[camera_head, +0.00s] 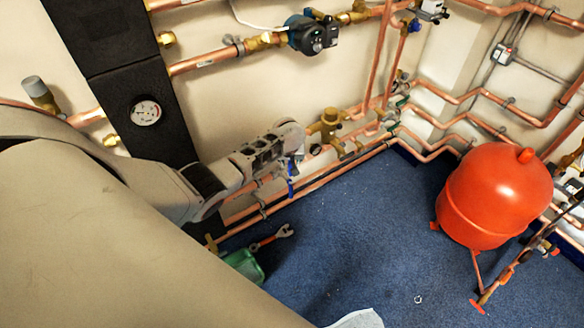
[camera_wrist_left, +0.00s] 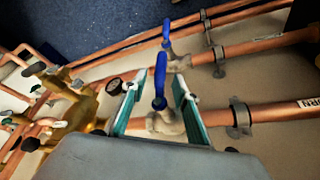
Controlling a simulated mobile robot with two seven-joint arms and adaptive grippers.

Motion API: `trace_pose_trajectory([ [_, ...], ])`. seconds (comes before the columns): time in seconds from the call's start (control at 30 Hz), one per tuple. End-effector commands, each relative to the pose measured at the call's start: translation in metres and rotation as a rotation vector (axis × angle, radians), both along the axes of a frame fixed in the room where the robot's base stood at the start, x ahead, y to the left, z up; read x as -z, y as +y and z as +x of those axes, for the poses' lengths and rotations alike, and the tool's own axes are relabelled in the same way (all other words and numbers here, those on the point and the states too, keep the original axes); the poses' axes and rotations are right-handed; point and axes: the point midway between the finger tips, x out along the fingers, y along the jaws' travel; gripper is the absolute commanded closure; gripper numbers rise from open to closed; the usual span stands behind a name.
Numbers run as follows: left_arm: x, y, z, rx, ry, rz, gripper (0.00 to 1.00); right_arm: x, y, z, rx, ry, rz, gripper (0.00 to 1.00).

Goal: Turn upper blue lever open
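In the left wrist view two valves with blue levers sit on parallel copper pipes. The nearer one, which looks like the upper blue lever (camera_wrist_left: 159,90), stands between the two teal fingers of my left gripper (camera_wrist_left: 160,84). The fingers are apart, with gaps on both sides of the lever; I cannot tell if either touches it. The other blue lever (camera_wrist_left: 166,33) lies beyond the fingertips. In the head view my left gripper (camera_head: 292,158) is at the wall pipes and hides most of the upper valve; a blue lever (camera_head: 290,188) shows just below it. My right gripper is not in view.
Brass fittings (camera_wrist_left: 75,110) and a black gauge (camera_wrist_left: 115,87) lie left of the fingers in the wrist view. A red tank (camera_head: 494,195) stands on the blue carpet at right. A red wrench (camera_head: 272,238) and green object (camera_head: 243,266) lie below the pipes.

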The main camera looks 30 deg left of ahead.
Motion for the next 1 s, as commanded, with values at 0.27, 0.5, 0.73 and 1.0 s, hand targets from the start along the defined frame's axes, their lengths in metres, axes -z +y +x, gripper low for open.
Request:
trace_pose_trajectory([
  [0.27, 0.031, 0.006, 0.008, 0.0, 0.004, 0.0, 0.7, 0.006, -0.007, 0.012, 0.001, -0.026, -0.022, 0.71],
  [0.5, 0.03, 0.006, 0.011, 0.001, -0.001, 0.0, 0.7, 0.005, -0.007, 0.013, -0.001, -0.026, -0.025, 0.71],
  [0.73, 0.03, 0.006, 0.011, 0.001, -0.001, 0.0, 0.96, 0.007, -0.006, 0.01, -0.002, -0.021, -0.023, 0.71],
  [1.0, 0.031, 0.006, 0.011, 0.001, -0.002, -0.001, 1.0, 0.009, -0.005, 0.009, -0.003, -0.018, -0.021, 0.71],
])
